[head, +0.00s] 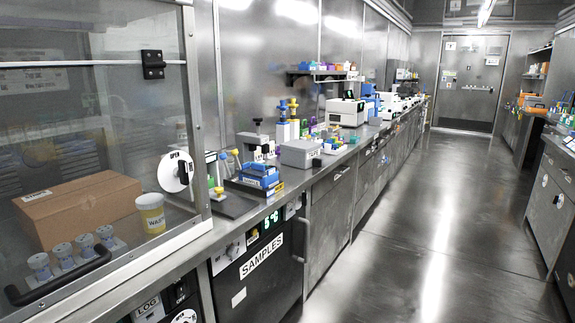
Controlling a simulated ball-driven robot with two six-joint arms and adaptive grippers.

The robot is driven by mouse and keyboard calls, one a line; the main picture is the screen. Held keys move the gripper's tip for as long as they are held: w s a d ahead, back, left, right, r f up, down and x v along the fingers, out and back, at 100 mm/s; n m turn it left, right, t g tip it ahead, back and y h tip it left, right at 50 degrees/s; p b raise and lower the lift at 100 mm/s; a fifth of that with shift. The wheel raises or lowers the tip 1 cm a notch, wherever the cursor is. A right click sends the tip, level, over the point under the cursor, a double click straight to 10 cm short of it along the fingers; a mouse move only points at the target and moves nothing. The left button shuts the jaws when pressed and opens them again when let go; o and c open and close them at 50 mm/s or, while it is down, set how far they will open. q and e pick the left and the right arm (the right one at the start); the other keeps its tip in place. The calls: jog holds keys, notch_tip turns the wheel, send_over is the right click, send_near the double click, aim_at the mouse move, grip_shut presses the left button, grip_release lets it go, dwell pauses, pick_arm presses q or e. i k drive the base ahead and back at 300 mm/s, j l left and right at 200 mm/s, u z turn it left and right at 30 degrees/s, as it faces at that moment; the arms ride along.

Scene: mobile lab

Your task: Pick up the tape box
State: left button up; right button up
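I cannot make out which thing is the tape box; no readable label names it. A brown cardboard box (80,207) with a small white label lies behind the glass of a hood at the left. A grey box-shaped thing (300,153) sits on the left counter. Small colourful items (334,144) beside it are too small to tell apart. Neither of my grippers is in view.
The steel counter (322,168) runs along the left wall, crowded with lab equipment. Below it is a cabinet with a SAMPLES label (262,256). The floor aisle (430,220) is clear to the far door (470,85). Cabinets (553,200) line the right side.

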aim_at(299, 153)
jog(key=i+l+u, duration=0.1)
jog(key=u, duration=0.25)
jog(key=i+l+u, duration=0.1)
jog(key=u, duration=0.25)
jog(key=i+l+u, duration=0.1)
jog(key=u, duration=0.25)
